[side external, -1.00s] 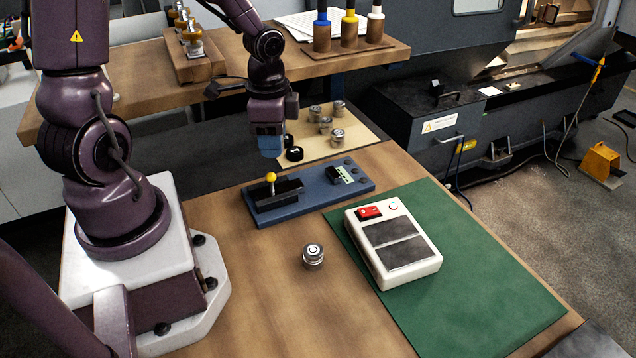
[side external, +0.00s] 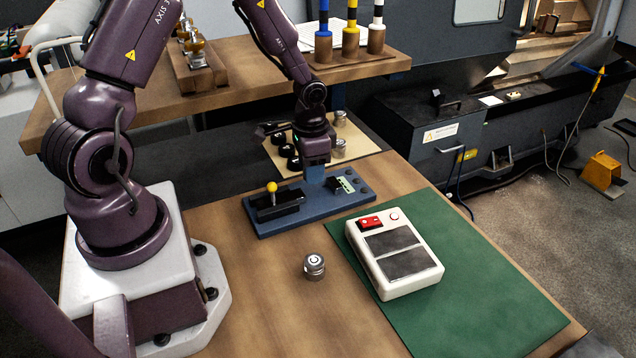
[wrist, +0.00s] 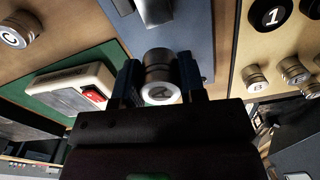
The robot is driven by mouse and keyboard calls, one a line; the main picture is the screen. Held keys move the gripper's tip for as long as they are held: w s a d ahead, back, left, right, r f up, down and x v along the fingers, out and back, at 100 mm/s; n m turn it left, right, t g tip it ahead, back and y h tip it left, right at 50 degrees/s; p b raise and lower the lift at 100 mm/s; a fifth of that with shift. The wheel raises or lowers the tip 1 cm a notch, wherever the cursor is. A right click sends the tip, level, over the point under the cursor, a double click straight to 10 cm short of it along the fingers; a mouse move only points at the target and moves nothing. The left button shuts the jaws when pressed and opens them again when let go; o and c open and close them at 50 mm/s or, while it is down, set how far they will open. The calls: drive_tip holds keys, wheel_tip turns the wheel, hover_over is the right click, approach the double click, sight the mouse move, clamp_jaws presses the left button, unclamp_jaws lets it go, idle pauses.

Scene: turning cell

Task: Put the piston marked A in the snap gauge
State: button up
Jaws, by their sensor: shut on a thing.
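The piston marked A (wrist: 160,92) is a short metal cylinder with a pale lettered end face. It sits between the two blue fingers of my gripper (wrist: 160,85), which is shut on it in the wrist view. The snap gauge (side external: 268,222) is a blue base with a yellow-knobbed lever, black blocks and a small display; part of its blue base shows in the wrist view (wrist: 200,45). In the side view my gripper (side external: 315,175) is over the middle of the base, left of the display. The piston cannot be made out there, and its gap to the gauge is unclear.
A piston marked C (side external: 314,267) stands on the wooden table in front. A white scale (side external: 432,277) lies on a green mat (side external: 490,310) at right. Behind are a tan board (side external: 372,143) with other pistons and black discs (side external: 287,150), and a raised shelf (side external: 130,105).

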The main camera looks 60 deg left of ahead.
sight(318, 193)
drive_tip(key=shift+w+a+f, duration=0.25)
drive_tip(key=shift+w+f, duration=0.55)
drive_tip(key=shift+f, duration=0.3)
drive_tip(key=shift+w+f, duration=0.1)
drive_tip(key=shift+f, duration=1.5)
drive_tip(key=shift+f, duration=0.2)
drive_tip(key=o, duration=1)
drive_tip(key=shift+c, duration=0.2)
drive_tip(key=shift+r, duration=0.1)
